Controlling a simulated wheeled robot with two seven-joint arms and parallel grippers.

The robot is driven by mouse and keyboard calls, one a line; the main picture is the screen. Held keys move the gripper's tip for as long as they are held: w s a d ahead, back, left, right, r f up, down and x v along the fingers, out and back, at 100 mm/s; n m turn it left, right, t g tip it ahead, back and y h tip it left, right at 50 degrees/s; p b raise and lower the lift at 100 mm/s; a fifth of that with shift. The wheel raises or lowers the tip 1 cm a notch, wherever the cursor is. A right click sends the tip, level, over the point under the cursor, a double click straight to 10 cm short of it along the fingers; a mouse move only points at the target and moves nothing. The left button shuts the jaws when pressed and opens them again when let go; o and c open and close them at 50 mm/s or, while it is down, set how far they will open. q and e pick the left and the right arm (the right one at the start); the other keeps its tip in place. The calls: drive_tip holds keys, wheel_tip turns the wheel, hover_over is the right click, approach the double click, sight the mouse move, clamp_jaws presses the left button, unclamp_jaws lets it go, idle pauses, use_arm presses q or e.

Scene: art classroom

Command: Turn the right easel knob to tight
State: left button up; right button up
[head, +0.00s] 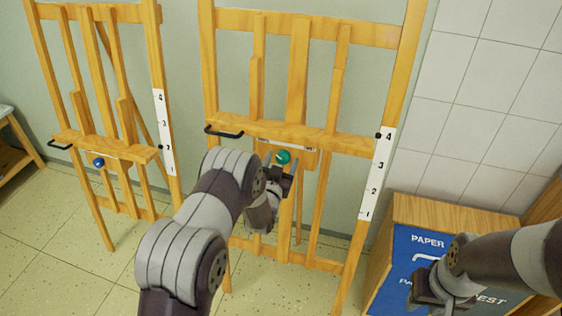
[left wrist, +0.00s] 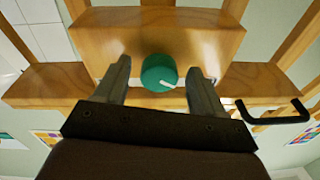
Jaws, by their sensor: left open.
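The right easel (head: 299,80) is wooden, with a green knob (head: 283,157) on a block below its ledge. A pale label strip sits above the knob; I cannot read its words. My left gripper (head: 281,168) is at the knob. In the left wrist view, the green knob (left wrist: 159,72) with a white pointer mark lies between the two open fingers (left wrist: 160,85), with a gap on each side. My right gripper (head: 437,290) is at the lower right in front of the blue-fronted cabinet, far from the knob; its finger state is unclear.
The left easel (head: 93,70) has a blue knob (head: 98,162). A black handle (head: 224,132) sticks out from the right easel's ledge. A numbered white strip (head: 378,172) is on its right post. A cabinet (head: 455,216) marked PAPER stands at the right.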

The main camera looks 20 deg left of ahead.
use_arm(q)
drive_tip(key=shift+d, duration=0.1)
drive_tip(key=shift+c, duration=0.6)
drive_tip(key=c, duration=0.9)
drive_tip(key=shift+c, duration=0.2)
